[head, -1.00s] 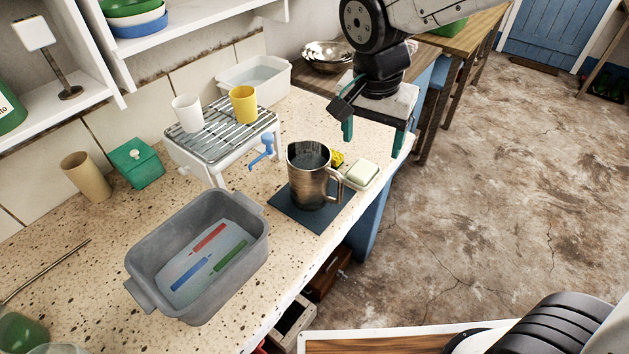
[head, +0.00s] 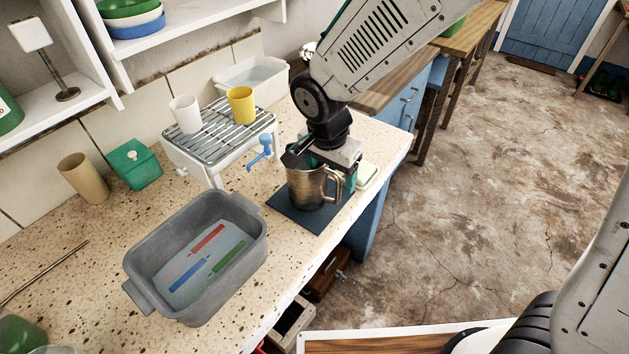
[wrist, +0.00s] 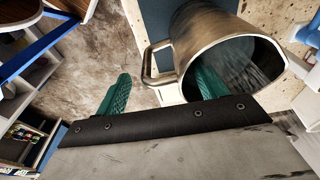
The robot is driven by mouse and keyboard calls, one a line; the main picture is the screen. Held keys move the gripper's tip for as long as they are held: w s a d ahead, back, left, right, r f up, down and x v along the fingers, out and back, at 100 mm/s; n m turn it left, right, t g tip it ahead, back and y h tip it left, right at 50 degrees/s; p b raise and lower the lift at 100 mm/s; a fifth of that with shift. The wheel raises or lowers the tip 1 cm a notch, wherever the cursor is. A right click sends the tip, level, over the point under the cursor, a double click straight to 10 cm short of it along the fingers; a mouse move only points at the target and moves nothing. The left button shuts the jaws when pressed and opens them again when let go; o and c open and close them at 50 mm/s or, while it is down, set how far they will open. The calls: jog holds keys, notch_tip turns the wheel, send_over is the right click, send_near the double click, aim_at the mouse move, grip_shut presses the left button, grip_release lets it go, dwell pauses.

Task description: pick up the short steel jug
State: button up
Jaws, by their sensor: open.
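The short steel jug (head: 306,188) stands upright on a dark blue mat (head: 290,215) near the counter's front edge. Its handle (head: 334,186) points right, toward the front edge. My gripper (head: 335,172) is open, right over the jug's handle side. In the wrist view the jug (wrist: 195,45) lies at the upper right, and my gripper (wrist: 165,88) has its two green fingers apart. The handle lies between them; one finger is outside it, the other overlaps the jug's mouth. I cannot tell how deep that finger reaches. My gripper hides part of the rim in the head view.
A grey basin (head: 150,262) with coloured strips stands left of the jug. A pale block (head: 367,174) sits close right of the jug.

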jog(key=c, duration=1.5)
jog(key=shift+r, duration=0.1)
grip_shut()
